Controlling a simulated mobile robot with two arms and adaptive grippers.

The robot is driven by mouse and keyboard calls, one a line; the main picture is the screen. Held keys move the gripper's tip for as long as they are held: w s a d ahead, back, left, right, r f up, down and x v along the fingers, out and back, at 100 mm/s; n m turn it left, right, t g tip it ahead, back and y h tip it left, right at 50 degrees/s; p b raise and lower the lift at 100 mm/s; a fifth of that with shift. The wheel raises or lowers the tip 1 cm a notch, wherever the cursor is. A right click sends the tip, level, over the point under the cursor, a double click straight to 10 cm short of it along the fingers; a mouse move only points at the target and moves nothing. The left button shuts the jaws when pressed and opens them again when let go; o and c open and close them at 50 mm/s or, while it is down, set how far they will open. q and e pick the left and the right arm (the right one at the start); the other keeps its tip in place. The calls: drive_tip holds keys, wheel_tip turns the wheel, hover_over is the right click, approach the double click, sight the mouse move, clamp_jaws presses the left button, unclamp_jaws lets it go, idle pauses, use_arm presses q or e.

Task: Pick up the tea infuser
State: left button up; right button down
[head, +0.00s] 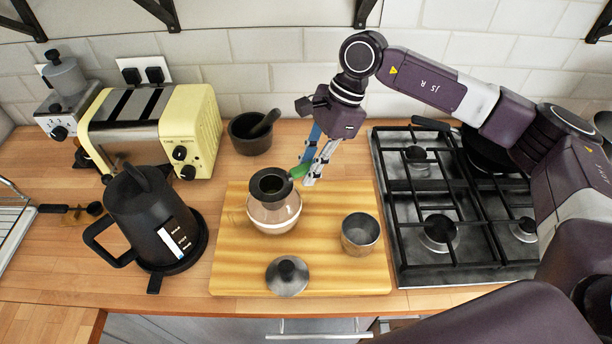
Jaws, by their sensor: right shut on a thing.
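The tea infuser looks to be the dark round cup (268,183) with a green part at its right side. It sits at or just over the mouth of a pale, glassy bowl (273,218) on the wooden board (235,270). I cannot tell whether it rests in the bowl or hangs above it. My right gripper (307,171) comes down from above, shut on the green part at the infuser's right edge. Its fingers partly hide that part. My left gripper is not in view.
On the board stand a metal cup (360,236) and a knobbed lid (287,279). A mortar (247,139) with pestle is behind. A black kettle (150,222) and yellow toaster (198,125) are left; the gas hob (440,232) is right. The board's left front is clear.

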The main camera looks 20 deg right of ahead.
wheel_tip(320, 180, up, 4)
drive_tip(key=shift+r+b, duration=0.15)
drive_tip(key=shift+b, duration=0.75)
drive_tip(key=w+d+b, duration=0.2)
drive_tip(key=d+b, duration=0.4)
drive_tip(key=d, duration=1.2)
drive_tip(key=shift+w+r, duration=0.15)
drive_tip(key=shift+r, duration=0.2)
